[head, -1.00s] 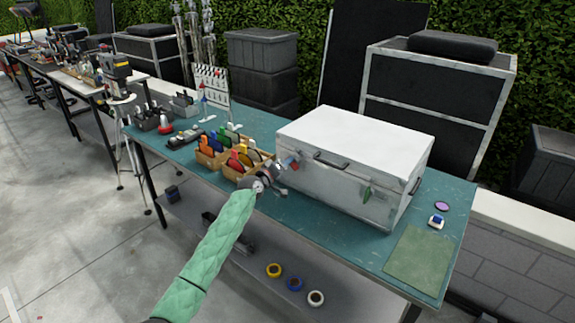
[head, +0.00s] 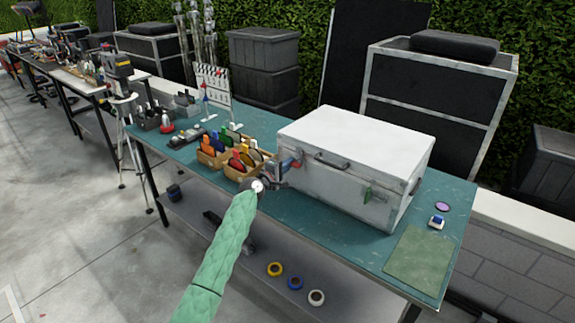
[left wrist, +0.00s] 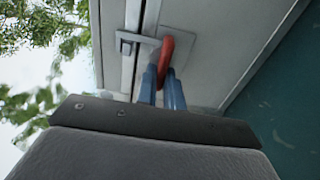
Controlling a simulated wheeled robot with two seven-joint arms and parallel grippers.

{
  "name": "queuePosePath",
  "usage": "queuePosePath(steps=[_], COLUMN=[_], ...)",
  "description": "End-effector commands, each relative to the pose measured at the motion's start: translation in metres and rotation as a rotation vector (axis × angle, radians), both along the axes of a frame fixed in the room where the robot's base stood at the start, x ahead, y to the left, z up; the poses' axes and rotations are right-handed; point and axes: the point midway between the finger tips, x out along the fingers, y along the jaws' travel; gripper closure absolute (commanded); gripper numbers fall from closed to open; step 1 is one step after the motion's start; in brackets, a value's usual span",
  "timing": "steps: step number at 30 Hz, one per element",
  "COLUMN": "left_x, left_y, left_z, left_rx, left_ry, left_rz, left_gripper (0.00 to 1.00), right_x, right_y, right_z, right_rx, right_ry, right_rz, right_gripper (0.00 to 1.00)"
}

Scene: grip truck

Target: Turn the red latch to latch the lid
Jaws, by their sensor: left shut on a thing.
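A white case (head: 340,175) stands on the teal table with its lid (head: 358,136) down. A green latch (head: 368,193) shows on the right of its front. The red latch (left wrist: 166,55) sits on the case front in the left wrist view, beside a grey metal hasp (left wrist: 132,40) at the lid seam. My left gripper (left wrist: 163,88) has its blue fingers shut on the red latch. In the head view my left gripper (head: 283,165) is at the left part of the case front and mostly covers the red latch. My right gripper is not in view.
Wooden trays (head: 232,166) with coloured tabs stand just left of my left gripper. A green mat (head: 418,258), a purple disc (head: 442,206) and a small blue and white item (head: 436,222) lie on the table's right. Tape rolls (head: 295,283) lie on the lower shelf.

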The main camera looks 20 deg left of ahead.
Motion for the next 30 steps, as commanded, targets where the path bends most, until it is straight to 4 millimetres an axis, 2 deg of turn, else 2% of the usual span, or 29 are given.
queuePosePath(steps=[14,15,17,18,26,30], left_x=[-0.0003,-0.0003,-0.0002,-0.0002,-0.0007,-0.0095], left_y=[0.0006,0.0006,0.0006,0.0006,0.0006,0.0043], left_z=[-0.0018,-0.0018,-0.0017,-0.0016,-0.0011,-0.0028], left_rx=[-0.012,-0.012,-0.011,-0.011,-0.010,-0.008], left_ry=[0.006,0.006,0.006,0.005,0.005,0.003], left_rz=[0.001,0.001,0.001,0.001,0.000,0.001], left_gripper=[1.00,0.83,0.71,0.69,0.69,0.69], right_x=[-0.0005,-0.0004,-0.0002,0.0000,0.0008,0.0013], right_y=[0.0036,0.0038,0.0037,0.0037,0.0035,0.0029], right_z=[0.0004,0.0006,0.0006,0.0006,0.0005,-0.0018], right_rx=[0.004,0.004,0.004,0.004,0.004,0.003], right_ry=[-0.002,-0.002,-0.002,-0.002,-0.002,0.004], right_rz=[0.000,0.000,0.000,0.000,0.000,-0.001], right_gripper=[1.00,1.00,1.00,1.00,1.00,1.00])
